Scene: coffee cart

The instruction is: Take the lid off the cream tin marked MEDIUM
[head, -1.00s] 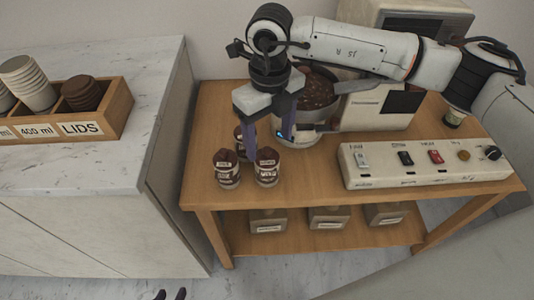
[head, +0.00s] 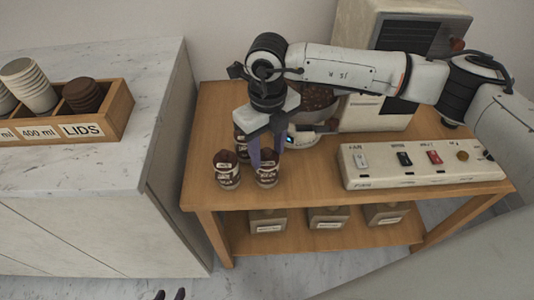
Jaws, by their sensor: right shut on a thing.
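Three small cream tins with brown lids stand together at the left end of the wooden cart top: a front left tin (head: 227,177), a front right tin (head: 267,178) and a back tin (head: 240,144). Their labels are too small to read, so I cannot tell which is marked MEDIUM. My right gripper (head: 267,155) points down over the front right tin and is shut on its brown lid. The lid appears to be still on the tin. Only the two dark fingertips of my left gripper (head: 170,295) show at the bottom edge, apart and empty.
A switch panel (head: 420,181) lies along the cart's right front. Behind my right arm stand a roaster-like machine (head: 320,98) and a large pale machine (head: 385,115). A marble counter (head: 110,165) with a wooden cup and lid box (head: 118,115) is at left. Several bins sit on the lower shelf.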

